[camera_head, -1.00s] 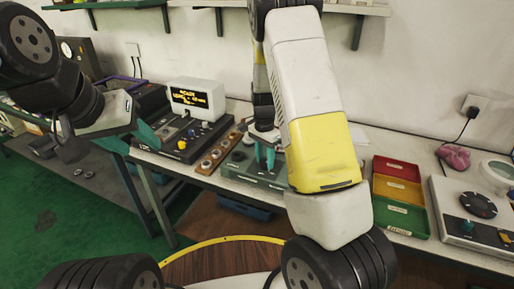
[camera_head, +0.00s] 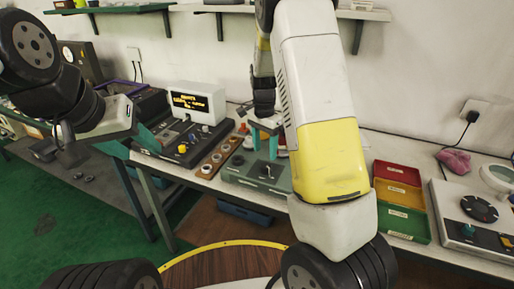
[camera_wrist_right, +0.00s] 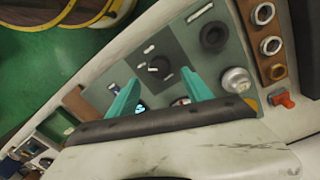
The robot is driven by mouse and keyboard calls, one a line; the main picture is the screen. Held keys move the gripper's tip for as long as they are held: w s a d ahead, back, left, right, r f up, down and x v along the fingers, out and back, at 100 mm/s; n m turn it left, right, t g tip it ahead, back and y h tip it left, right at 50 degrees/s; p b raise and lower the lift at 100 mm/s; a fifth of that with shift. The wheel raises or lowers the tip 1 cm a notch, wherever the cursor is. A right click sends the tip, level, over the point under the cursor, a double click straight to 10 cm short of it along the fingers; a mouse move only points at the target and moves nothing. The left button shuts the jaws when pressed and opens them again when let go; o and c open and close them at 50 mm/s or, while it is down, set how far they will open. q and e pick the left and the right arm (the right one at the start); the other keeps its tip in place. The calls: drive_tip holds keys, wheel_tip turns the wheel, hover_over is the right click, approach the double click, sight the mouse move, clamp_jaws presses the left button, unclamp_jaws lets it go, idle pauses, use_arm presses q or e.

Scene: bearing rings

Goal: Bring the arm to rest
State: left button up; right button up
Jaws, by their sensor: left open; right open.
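My right gripper (camera_head: 265,148) is open with its teal fingers apart, above the back of the grey-green fixture plate (camera_head: 250,175). In the right wrist view, the open fingers (camera_wrist_right: 160,82) have nothing between them that I can see held. The plate shows there with a dark ring (camera_wrist_right: 213,37), a small dark post (camera_wrist_right: 158,67) and a metal knob (camera_wrist_right: 236,80). My left gripper (camera_head: 150,137) is open at the left, in front of the bench and away from the fixture. My right arm hides part of the bench.
A wooden strip with several rings (camera_head: 217,157) lies left of the plate. A black control box with a display (camera_head: 197,101) stands further left. Red, yellow and green bins (camera_head: 402,223) and a grey device with a dial (camera_head: 478,207) are at the right. Shelves hang above.

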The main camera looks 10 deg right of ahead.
drive_tip(key=shift+r, duration=0.7)
drive_tip(key=shift+r, duration=0.1)
drive_tip(key=s+a+r+n+t+y, duration=0.1)
drive_tip(key=s+r+n+t+y, duration=0.3)
drive_tip(key=s+r, duration=0.75)
drive_tip(key=s+r+n+t, duration=0.1)
drive_tip(key=s+r+n, duration=0.3)
drive_tip(key=s, duration=0.2)
drive_tip(key=s+a+r+n+t+h, duration=0.1)
drive_tip(key=s+r+n, duration=0.2)
drive_tip(key=s, duration=0.4)
drive_tip(key=shift+s+r+n+t, duration=0.15)
drive_tip(key=shift+r+n+t, duration=0.2)
drive_tip(key=shift+r, duration=0.3)
drive_tip(key=shift+c, duration=0.2)
